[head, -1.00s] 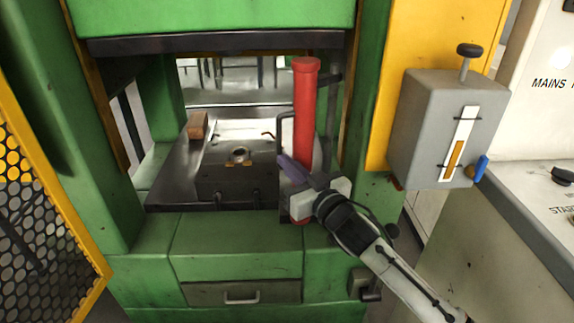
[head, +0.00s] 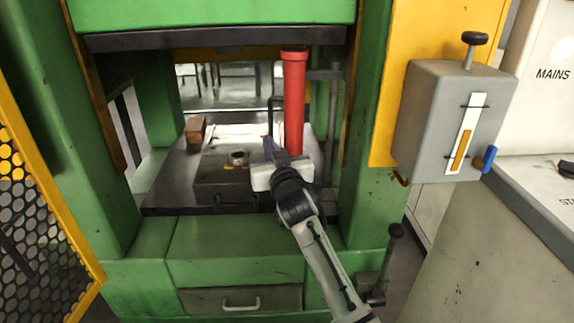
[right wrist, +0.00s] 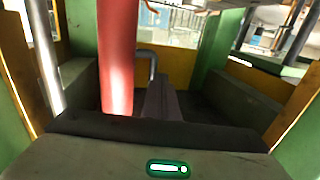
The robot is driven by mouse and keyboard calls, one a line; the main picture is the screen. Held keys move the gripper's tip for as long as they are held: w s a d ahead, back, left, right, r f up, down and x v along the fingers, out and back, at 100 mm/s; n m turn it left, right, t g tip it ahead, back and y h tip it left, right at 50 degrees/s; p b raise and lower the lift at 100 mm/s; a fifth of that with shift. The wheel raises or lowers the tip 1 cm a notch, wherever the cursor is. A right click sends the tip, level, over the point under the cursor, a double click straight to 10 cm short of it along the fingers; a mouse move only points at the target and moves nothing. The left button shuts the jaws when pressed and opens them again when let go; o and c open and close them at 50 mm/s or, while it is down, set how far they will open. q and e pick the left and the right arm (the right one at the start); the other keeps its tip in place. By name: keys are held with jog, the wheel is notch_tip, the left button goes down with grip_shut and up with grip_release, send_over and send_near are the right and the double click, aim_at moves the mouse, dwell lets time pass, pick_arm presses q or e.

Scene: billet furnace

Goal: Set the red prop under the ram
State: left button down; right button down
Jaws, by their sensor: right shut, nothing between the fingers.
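The red prop (head: 294,100) is an upright cylinder with a wider top rim, in the right part of the press opening. Its top overlaps the dark underside of the ram (head: 190,39) in the head view; I cannot tell whether they touch. Its foot is hidden behind my right gripper (head: 269,150). The right gripper is shut and empty, its fingers pointing into the opening just left of the prop. In the right wrist view, the prop (right wrist: 117,55) stands left of the closed fingers (right wrist: 160,100). My left gripper is not in view.
A brown block (head: 195,128) lies at the left of the dark press bed (head: 165,185). A round fitting (head: 238,157) sits mid-bed. Green columns flank the opening. A grey box (head: 440,120) with a lever hangs at right, and a yellow mesh guard (head: 45,190) stands at left.

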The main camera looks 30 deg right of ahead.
jog(key=shift+w+d+r, duration=0.25)
jog(key=shift+w+r, duration=0.05)
jog(key=shift+w, duration=0.4)
jog(key=shift+r, duration=0.1)
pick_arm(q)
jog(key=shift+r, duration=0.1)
